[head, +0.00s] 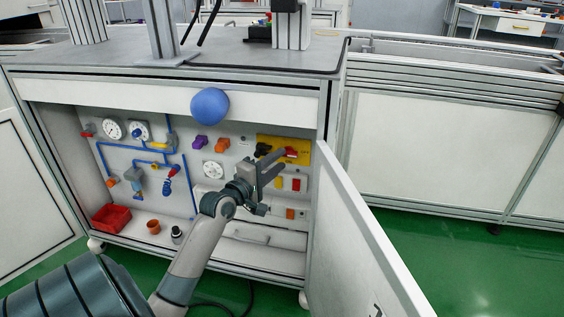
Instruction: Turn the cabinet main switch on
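The open cabinet (228,267) stands ahead with its inside panel in view. A yellow plate (303,143) sits at the upper right of that panel. It bears a red switch handle (292,153), likely the main switch, and a black part (263,149) to its left. The handle is partly covered by my gripper, so I cannot tell its setting. My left gripper (282,160) is in front of the plate, its two fingers parted and pointing towards the red handle. I cannot tell whether they touch it. My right gripper is not in view.
The cabinet door (358,250) stands open to the right, close to my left gripper. A blue ball-like knob (209,105) is on the cabinet's upper front. Gauges, blue pipes and a red bin (111,218) are on the left inside. Green floor lies clear at right.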

